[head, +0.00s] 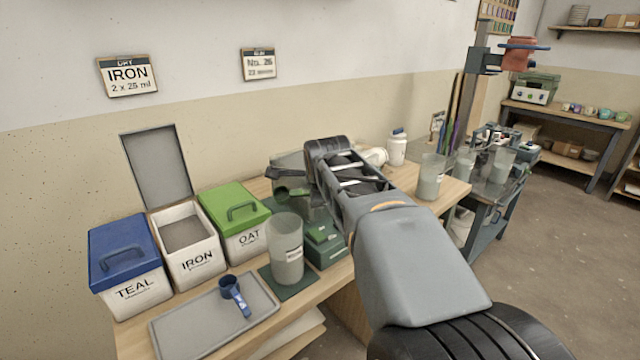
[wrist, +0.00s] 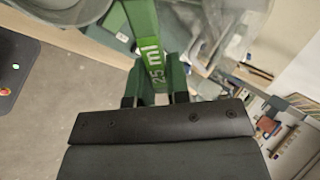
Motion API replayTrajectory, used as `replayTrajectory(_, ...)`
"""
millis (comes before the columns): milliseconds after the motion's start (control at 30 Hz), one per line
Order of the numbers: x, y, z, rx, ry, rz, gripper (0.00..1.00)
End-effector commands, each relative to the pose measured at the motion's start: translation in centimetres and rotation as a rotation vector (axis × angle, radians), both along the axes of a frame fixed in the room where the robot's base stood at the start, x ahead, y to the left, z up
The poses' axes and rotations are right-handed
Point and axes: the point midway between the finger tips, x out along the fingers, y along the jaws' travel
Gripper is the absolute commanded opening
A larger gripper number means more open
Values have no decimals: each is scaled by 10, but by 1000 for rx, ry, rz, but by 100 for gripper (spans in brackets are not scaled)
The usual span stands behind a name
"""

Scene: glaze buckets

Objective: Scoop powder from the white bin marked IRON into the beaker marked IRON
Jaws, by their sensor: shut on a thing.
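The white IRON bin (head: 188,250) stands open at left, its grey lid (head: 157,165) raised behind it and grey powder (head: 183,232) inside. A clear beaker (head: 287,250) with a small, unreadable label stands upright on a dark green mat right of the bins. It holds grey material in its lower part. My gripper (wrist: 155,92) is shut on the handle of a green scoop (wrist: 145,35) marked 25 ml. In the head view the scoop (head: 293,191) appears above or behind the beaker's rim. I cannot tell what is in its cup.
The blue-lidded TEAL bin (head: 123,255) and green-lidded OAT bin (head: 235,220) flank the IRON bin. A grey tray (head: 190,325) with a blue scoop (head: 233,292) lies in front. A green box (head: 325,243) stands right of the beaker. A wall sign (head: 127,76) reads IRON, 2 x 25 ml.

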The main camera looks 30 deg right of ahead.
Motion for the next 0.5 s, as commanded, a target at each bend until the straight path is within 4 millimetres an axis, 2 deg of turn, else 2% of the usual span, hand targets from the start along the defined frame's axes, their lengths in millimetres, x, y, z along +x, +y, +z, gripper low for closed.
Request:
replayTrajectory(33,0,0,5,7,13,-1,0)
replayTrajectory(500,0,0,11,66,133,-1,0)
